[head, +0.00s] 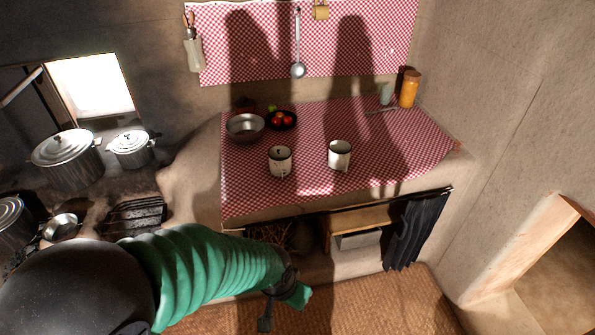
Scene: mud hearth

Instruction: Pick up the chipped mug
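Two white enamel mugs stand upright on the red-and-white checked cloth (310,190) of the counter. The left mug (280,162) has dark marks near its rim. The right mug (339,155) stands a little farther back. Chips are too small to make out, so I cannot tell for sure which is the chipped mug. My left arm comes in from the lower left in a green sleeve. My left gripper (283,306) is low in front of the counter, below and apart from both mugs. Its fingers are partly hidden and small. My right gripper is not in view.
A metal bowl (245,127) and a dark bowl (281,120) of red fruit stand behind the left mug. An orange jar (409,89) and a pale cup (385,94) stand at the back right. Lidded pots (68,160) are at left. The cloth right of the mugs is clear.

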